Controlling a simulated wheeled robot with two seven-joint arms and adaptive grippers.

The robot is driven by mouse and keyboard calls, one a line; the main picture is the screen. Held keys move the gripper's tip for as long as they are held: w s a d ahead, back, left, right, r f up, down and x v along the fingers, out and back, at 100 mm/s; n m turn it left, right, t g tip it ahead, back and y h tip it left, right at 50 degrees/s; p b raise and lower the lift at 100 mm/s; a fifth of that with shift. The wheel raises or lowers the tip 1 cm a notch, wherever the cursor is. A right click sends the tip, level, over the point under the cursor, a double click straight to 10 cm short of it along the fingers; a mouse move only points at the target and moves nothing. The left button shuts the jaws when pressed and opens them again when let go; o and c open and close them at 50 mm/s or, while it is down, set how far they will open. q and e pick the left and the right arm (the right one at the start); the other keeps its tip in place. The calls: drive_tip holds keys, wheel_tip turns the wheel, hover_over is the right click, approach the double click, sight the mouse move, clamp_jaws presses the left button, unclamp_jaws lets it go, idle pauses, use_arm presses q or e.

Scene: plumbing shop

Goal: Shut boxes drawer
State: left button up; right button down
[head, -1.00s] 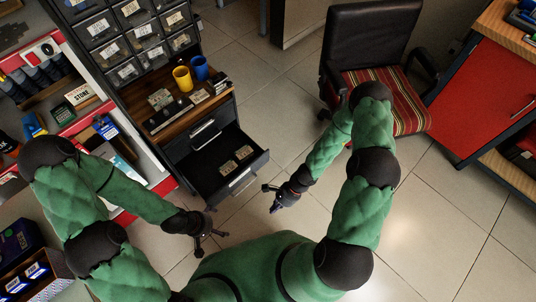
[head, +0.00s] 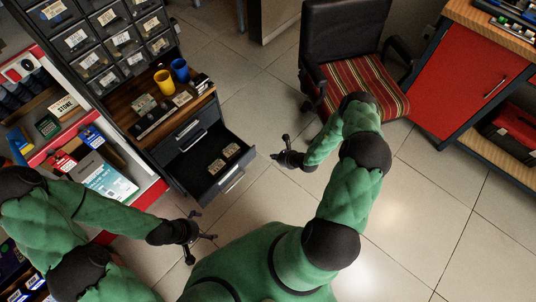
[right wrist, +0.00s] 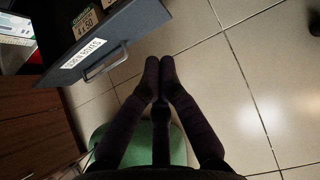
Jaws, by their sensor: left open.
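The open drawer (head: 199,183) is dark grey and sticks out from the lower part of the cabinet. Small labelled boxes (head: 231,151) lie inside. In the right wrist view the drawer's front (right wrist: 125,40) shows at upper left, with a white label and a bar handle (right wrist: 104,66). My right gripper (head: 280,148) is to the right of the drawer front, apart from it. In the right wrist view its two fingers (right wrist: 160,68) are together with nothing between them. My left gripper (head: 205,237) is open and empty, in front of the drawer and below it in the picture.
The cabinet's wooden shelf (head: 140,105) holds a yellow cup (head: 165,83), a blue cup (head: 180,70) and small parts. Labelled bins rise above. A chair (head: 362,88) with a striped seat and a red cabinet (head: 470,80) stand right. Tiled floor (head: 440,220) is clear.

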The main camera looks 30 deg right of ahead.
sight(254, 149)
drive_tip(key=b+x, duration=0.2)
drive_tip(key=x, duration=0.1)
drive_tip(key=w+r+b+x, duration=0.1)
drive_tip(key=x, duration=0.3)
drive_tip(key=w+r+b+x, duration=0.1)
drive_tip(key=b+x, duration=0.1)
drive_tip(key=x, duration=0.2)
drive_tip(key=shift+w+a+f+b, duration=0.1)
drive_tip(key=shift+a+f+b, duration=0.1)
drive_tip(key=shift+a+b, duration=0.2)
use_arm(q)
wheel_tip(254, 149, down, 6)
use_arm(e)
drive_tip(key=shift+a, duration=0.1)
